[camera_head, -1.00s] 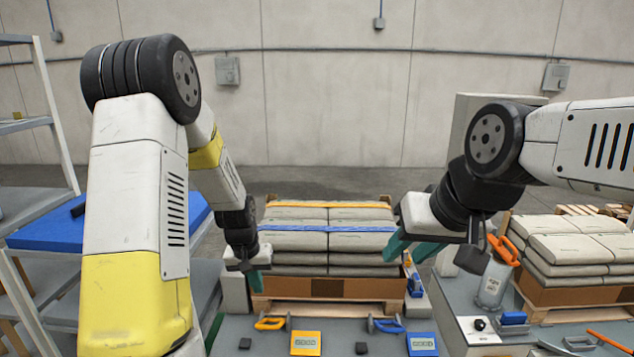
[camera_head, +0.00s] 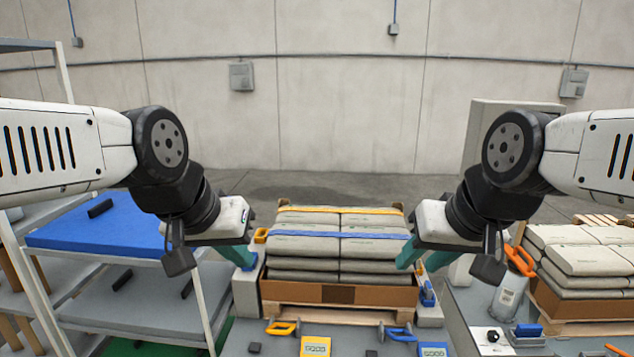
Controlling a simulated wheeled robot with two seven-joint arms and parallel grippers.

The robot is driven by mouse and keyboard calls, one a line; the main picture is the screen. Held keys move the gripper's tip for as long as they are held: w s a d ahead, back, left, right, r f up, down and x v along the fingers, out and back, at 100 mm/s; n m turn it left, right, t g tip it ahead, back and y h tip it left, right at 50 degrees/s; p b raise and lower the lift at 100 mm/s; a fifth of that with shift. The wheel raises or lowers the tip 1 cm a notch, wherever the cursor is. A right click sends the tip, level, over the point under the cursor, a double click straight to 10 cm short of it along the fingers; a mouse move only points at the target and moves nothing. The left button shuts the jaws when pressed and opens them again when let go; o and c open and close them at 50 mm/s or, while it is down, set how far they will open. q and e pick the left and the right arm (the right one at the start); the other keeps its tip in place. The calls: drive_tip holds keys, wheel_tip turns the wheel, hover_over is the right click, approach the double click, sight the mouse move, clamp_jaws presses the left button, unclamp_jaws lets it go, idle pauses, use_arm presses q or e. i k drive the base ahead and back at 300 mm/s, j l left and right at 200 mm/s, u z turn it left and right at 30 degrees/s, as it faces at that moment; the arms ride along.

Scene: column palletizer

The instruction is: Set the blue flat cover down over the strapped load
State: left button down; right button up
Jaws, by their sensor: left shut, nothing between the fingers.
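The blue flat cover (camera_head: 90,236) lies flat on the left shelf, with a dark handle on top. Its right end is partly hidden behind my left gripper and arm. The strapped load (camera_head: 305,246) is grey sacks in a brown tray on a wooden pallet, with an orange strap at the back and a blue strap nearer. My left gripper (camera_head: 243,258) is shut and empty, at the load's left edge. My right gripper (camera_head: 420,260) appears open, its teal fingers apart, at the load's right edge. Nothing shows between them.
The shelf rack (camera_head: 135,305) has lower grey boards with dark handles. Orange and blue tools and labelled blocks lie on the front bench (camera_head: 345,335). A second sack pallet (camera_head: 580,255) and a clear canister (camera_head: 505,290) stand at the right.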

sight(110, 223)
drive_tip(key=u, duration=1.3)
drive_tip(key=i+j+z, duration=0.15)
drive_tip(key=i+j, duration=0.25)
drive_tip(key=i, duration=0.25)
drive_tip(key=i+j+z, duration=0.15)
drive_tip(key=i+j, duration=0.35)
drive_tip(key=i, duration=0.15)
drive_tip(key=i+j+z, duration=0.15)
drive_tip(key=z, duration=0.25)
drive_tip(key=i+j+z, duration=0.15)
drive_tip(key=j+z, duration=0.25)
drive_tip(key=i+j+z, duration=0.1)
drive_tip(key=z, duration=0.25)
drive_tip(key=j+z, duration=0.4)
drive_tip(key=i, duration=0.05)
